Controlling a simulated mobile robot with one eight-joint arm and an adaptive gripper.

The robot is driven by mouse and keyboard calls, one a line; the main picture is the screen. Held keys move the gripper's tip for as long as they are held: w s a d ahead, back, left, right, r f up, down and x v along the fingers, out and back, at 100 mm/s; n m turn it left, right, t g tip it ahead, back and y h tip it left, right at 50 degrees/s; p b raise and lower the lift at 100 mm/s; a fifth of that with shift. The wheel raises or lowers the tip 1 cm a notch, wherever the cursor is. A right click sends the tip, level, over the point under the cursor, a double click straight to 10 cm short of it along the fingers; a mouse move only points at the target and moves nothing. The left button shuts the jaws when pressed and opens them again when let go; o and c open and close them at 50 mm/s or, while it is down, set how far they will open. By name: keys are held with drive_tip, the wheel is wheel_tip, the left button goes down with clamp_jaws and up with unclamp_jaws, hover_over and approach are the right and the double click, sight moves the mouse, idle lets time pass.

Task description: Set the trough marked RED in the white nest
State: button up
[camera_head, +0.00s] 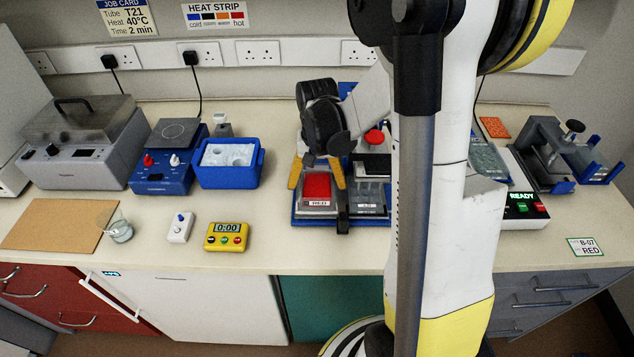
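The trough marked RED (318,203), a grey-white tub with red contents and a RED label on its front, sits at the left of a blue tray (312,222). My gripper (317,182) is directly above it, pointing down. Its yellow fingers are spread apart, one at each side of the trough's rear; I cannot tell whether they touch it. A whitish plate (508,166) behind the READY box may be the white nest, but my arm hides part of that area.
A second grey trough (368,204) stands close to the right in the blue tray. A red-topped device (374,138) is just behind. A yellow timer (227,236) and a blue ice tub (229,166) are left. The READY box (522,212) is right. The front right bench is mostly clear.

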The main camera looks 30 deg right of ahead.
sight(317, 191)
drive_tip(key=shift+r, duration=0.1)
wheel_tip(317, 191, up, 8)
drive_tip(key=p, duration=0.3)
drive_tip(key=s+a+r+n+t, duration=0.6)
drive_tip(key=s+a+r, duration=0.4)
drive_tip(key=a, duration=0.3)
drive_tip(key=shift+s+a+r+n+t, duration=0.3)
drive_tip(key=shift+s+n+t, duration=0.1)
drive_tip(key=shift+t, duration=0.2)
wheel_tip(317, 191, down, 6)
drive_tip(key=b, duration=0.6)
